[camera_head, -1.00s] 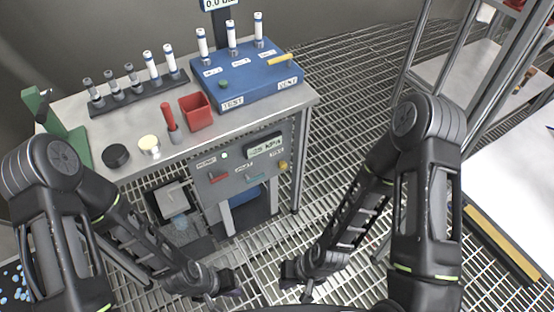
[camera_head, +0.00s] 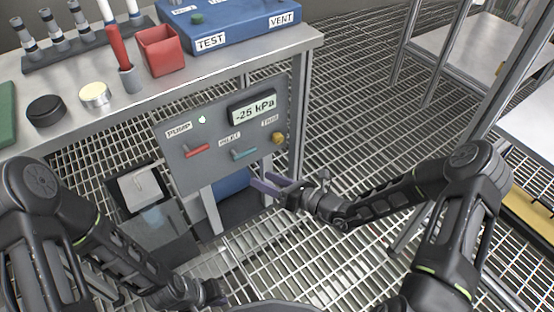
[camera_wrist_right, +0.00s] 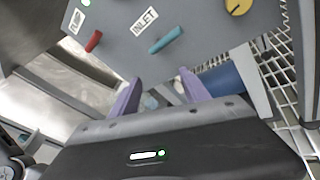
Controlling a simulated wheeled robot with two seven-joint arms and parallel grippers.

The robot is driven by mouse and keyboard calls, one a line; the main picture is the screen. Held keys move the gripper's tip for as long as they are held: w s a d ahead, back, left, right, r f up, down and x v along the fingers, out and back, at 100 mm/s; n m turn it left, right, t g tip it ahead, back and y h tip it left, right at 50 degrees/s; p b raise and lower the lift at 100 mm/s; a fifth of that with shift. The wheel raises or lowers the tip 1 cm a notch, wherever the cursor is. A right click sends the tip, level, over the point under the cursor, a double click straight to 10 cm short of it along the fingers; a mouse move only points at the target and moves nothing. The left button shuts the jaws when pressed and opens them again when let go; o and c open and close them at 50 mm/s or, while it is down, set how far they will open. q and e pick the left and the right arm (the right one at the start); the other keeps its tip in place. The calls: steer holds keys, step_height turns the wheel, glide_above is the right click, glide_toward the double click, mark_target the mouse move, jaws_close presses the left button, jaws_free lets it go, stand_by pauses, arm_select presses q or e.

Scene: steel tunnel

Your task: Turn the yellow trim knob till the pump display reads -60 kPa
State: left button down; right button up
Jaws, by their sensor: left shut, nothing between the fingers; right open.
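The yellow trim knob (camera_head: 278,138) is on the right side of the grey pump panel (camera_head: 222,155), under the display (camera_head: 253,109), which reads -25 kPa. The knob also shows at the top right of the right wrist view (camera_wrist_right: 238,6). My right gripper (camera_head: 262,184) is open and empty, below and a little left of the knob, apart from it. Its purple fingers show in the right wrist view (camera_wrist_right: 158,92), below the teal inlet lever (camera_wrist_right: 165,40). My left gripper (camera_head: 218,300) is low at the bottom of the head view, shut and empty, far from the panel.
The panel also carries a red pump lever (camera_head: 197,151) and a lit green lamp (camera_head: 202,119). The bench (camera_head: 190,75) above holds a blue test block (camera_head: 235,25), a red bin (camera_head: 158,50) and other items. Grating floor (camera_head: 345,120) is open right of the panel.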

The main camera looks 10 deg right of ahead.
mark_target(280, 141)
arm_select(q)
steer(key=f, duration=0.1)
steer(key=f+b, duration=0.1)
steer(key=w+f, duration=0.1)
steer(key=shift+a+f+b, duration=0.25)
steer(key=shift+f+b, duration=0.1)
steer(key=shift+f, duration=0.05)
arm_select(e)
steer(key=w+d+m+t+h, duration=0.5)
steer(key=w+d+m, duration=0.1)
steer(key=d, duration=0.4)
steer(key=shift+w+d+f, duration=0.25)
steer(key=shift+w+f, duration=0.1)
steer(key=shift+w, duration=0.25)
steer(key=b+x, duration=0.2)
steer(key=x, duration=0.4)
steer(key=shift+w+a+f+b, duration=0.15)
steer(key=shift+w+a+b, duration=0.15)
steer(key=shift+w+b, duration=0.1)
steer(key=shift+w+a, duration=0.2)
steer(key=shift+w, duration=0.2)
arm_select(q)
steer(key=f, duration=0.3)
steer(key=shift+w+f, duration=0.1)
steer(key=shift+w, duration=0.2)
arm_select(e)
steer(key=shift+c, duration=0.2)
